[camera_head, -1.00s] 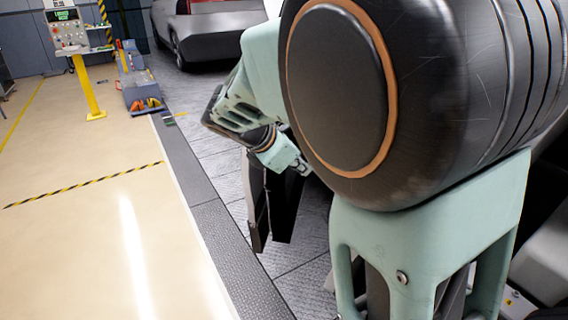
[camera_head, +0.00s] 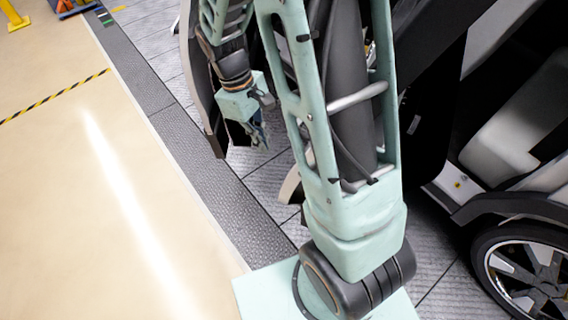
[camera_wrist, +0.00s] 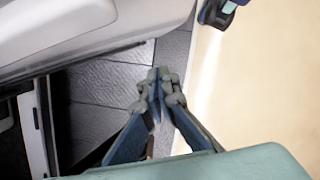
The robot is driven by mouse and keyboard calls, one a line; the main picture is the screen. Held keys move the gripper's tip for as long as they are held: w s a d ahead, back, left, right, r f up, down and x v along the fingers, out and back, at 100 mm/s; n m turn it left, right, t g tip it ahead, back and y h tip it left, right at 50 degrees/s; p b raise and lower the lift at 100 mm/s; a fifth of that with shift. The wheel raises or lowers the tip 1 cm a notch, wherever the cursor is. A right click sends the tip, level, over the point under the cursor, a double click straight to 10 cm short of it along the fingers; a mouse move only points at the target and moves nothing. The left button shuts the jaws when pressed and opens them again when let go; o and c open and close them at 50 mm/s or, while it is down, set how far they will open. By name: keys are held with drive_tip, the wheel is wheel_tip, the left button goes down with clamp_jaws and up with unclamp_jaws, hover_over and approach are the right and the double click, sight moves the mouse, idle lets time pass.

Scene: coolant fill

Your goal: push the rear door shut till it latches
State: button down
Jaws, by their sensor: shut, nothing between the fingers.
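The rear door (camera_head: 196,85) stands open at the upper left of the car in the head view, seen as a dark, narrow panel partly hidden by my arm. In the wrist view a light grey door panel (camera_wrist: 75,35) fills the upper left. My gripper (camera_head: 262,142) points down beside the door in the head view. Its fingertips (camera_wrist: 160,82) are together and hold nothing in the wrist view. They appear apart from the panel, over the grey floor; the exact distance is unclear.
The car's open doorway (camera_head: 505,140) and rear wheel (camera_head: 528,275) are on the right. A dark textured floor strip (camera_head: 180,125) borders the clear beige floor (camera_head: 75,200) on the left. A yellow post (camera_head: 14,16) stands far left.

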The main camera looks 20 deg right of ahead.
drive_tip(key=s+d+f, duration=0.3)
drive_tip(key=s+f, duration=0.1)
drive_tip(key=f, duration=0.3)
drive_tip(key=shift+s+d+f+p, duration=0.2)
drive_tip(key=shift+d+f+p, duration=0.05)
drive_tip(key=shift+d+p, duration=0.2)
drive_tip(key=shift+s+d, duration=0.1)
drive_tip(key=shift+s, duration=0.05)
